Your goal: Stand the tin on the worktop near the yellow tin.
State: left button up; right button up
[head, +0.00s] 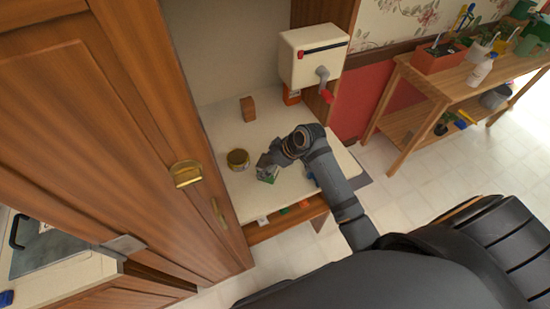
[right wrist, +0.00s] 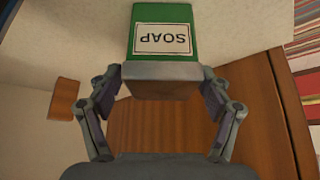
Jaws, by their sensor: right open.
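A green tin with a white SOAP label (right wrist: 163,38) fills the top middle of the right wrist view, its label upside down there. In the head view the green tin (head: 268,176) is on the pale worktop (head: 222,120), partly hidden by my gripper. My right gripper (right wrist: 162,78) is open, with one finger at each side of the tin's grey end. In the head view my right gripper (head: 265,162) is right at the tin. My left gripper is not in view.
A brown block (head: 248,108) stands farther back on the worktop. A cream wall-mounted box with a crank (head: 312,55) hangs behind. A tall wooden door (head: 110,110) borders the left. A small blue thing (head: 312,179) lies near the right front.

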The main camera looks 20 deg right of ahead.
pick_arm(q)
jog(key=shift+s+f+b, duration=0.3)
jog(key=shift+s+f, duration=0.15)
pick_arm(e)
jog(key=v, duration=0.8)
jog(key=shift+d+r, duration=0.15)
jog(key=shift+r, duration=0.1)
jog(key=shift+s, duration=0.15)
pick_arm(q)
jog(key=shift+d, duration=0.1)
